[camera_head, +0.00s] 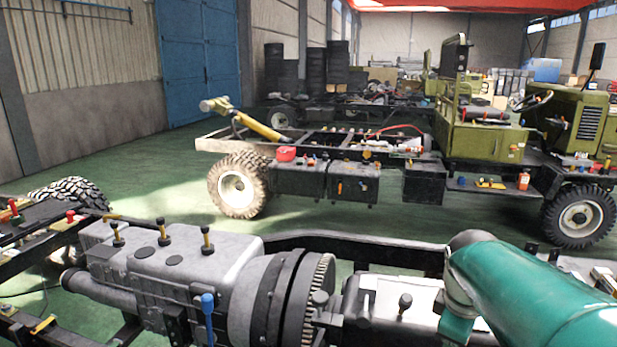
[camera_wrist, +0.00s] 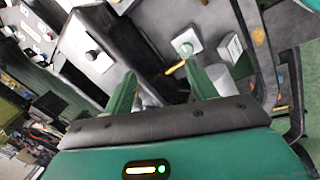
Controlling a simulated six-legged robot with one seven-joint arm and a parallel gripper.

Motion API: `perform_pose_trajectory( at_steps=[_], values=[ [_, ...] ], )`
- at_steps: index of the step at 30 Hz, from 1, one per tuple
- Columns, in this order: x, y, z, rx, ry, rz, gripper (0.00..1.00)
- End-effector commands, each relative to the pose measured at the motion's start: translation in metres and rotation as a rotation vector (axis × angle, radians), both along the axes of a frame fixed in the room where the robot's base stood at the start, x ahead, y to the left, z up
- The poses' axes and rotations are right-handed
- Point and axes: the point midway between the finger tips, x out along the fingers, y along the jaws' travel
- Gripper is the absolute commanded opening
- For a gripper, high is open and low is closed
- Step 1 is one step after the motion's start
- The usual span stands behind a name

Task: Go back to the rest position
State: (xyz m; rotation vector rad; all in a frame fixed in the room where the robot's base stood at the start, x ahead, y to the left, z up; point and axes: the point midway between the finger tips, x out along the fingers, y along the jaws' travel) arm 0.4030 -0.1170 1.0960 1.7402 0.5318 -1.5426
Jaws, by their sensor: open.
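My gripper (camera_wrist: 165,88) shows in the wrist view, with its two green fingers apart and nothing between them. Dark chassis parts and a grey block with a white square fitting (camera_wrist: 187,42) lie beyond the fingertips. In the head view my green arm reaches in from the lower right, over the near chassis. The gripper itself is not visible in the head view.
A grey gearbox (camera_head: 165,260) with black knobs and a toothed ring (camera_head: 318,295) sits on the near chassis frame (camera_head: 350,246). An olive truck chassis (camera_head: 480,140) stands behind. Green floor (camera_head: 330,220) is clear between them. A blue door (camera_head: 198,60) is at the back left.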

Motion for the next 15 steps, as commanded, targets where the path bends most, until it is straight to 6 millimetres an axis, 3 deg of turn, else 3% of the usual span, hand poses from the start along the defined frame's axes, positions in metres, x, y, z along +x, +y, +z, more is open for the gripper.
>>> perform_pose_trajectory(
  at_steps=[1, 6, 15],
  values=[
    [-0.011, 0.018, 0.007, 0.013, -0.046, -0.063, 0.57],
    [-0.049, 0.062, 0.018, 0.115, -0.186, -0.319, 0.57],
    [-0.107, 0.112, 0.015, 0.38, -0.336, -0.69, 0.57]
  ],
)
